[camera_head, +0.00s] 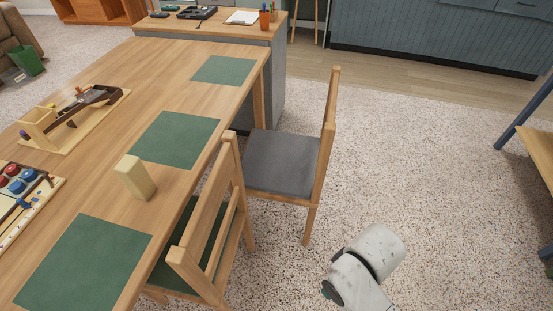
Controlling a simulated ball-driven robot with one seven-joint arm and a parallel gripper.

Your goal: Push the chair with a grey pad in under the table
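The chair with a grey pad (281,163) stands at the right side of the wooden table (163,77), towards its far end. Its backrest faces right, away from the table. The left edge of its seat is near the table's edge, and most of the seat shows out in the open. A white rounded part of my arm shows at the bottom right, on the near side of the chair and apart from it. My gripper is not visible.
A second chair with a green pad (205,240) stands nearer, partly under the table. Green mats, a yellow block (135,177) and wooden toys lie on the table. A grey cabinet (277,80) stands beyond the chair. Speckled carpet (420,170) is clear to the right.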

